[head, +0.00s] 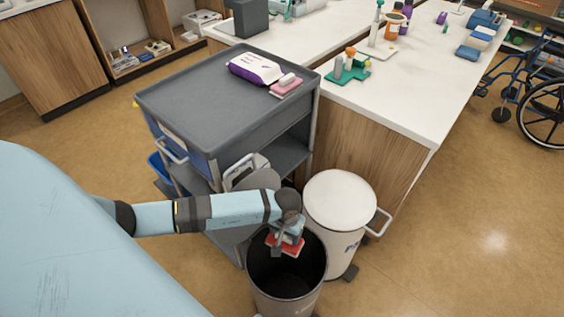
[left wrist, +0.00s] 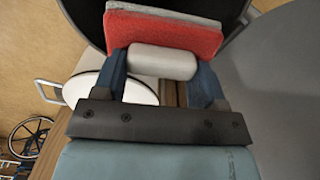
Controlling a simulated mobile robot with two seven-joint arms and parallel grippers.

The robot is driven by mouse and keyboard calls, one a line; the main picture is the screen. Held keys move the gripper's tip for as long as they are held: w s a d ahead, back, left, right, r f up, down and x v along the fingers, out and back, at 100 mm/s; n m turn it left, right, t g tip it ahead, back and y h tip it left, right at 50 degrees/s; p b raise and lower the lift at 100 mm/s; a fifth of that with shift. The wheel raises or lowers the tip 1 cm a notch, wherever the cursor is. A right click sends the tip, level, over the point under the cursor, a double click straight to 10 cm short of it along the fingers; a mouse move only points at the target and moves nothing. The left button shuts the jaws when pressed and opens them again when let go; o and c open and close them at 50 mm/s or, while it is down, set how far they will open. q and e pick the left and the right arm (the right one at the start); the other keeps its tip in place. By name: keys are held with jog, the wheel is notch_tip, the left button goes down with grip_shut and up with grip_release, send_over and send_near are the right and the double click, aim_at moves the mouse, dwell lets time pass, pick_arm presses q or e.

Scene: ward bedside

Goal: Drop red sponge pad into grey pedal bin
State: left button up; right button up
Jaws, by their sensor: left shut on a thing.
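The red sponge pad (head: 285,243) is held by my left gripper (head: 287,236) above the open mouth of the grey pedal bin (head: 288,292) in the head view. In the left wrist view, the pad (left wrist: 165,28) is a red slab with a pale grey grip block (left wrist: 162,62) on it. The left gripper's two blue fingers (left wrist: 162,75) are shut on the block. Behind the pad, part of a bin's dark opening (left wrist: 85,22) shows. The bin's inside looks dark and its floor is hard to make out. My right gripper is not in view.
A white pedal bin (head: 340,203) with its lid shut stands right beside the grey one. A grey trolley (head: 190,88) behind holds a wipes pack (head: 254,69) and a pink pad (head: 286,87). A counter (head: 410,100) and a wheelchair (head: 540,100) are farther right.

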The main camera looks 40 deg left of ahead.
pick_arm(q)
jog(key=shift+f+b, duration=0.7)
jog(key=shift+f, duration=0.9)
jog(key=o, duration=1)
jog(key=shift+r, duration=0.15)
notch_tip(320, 180, up, 14)
jog(key=shift+f+p, duration=0.2)
jog(key=shift+p, duration=0.3)
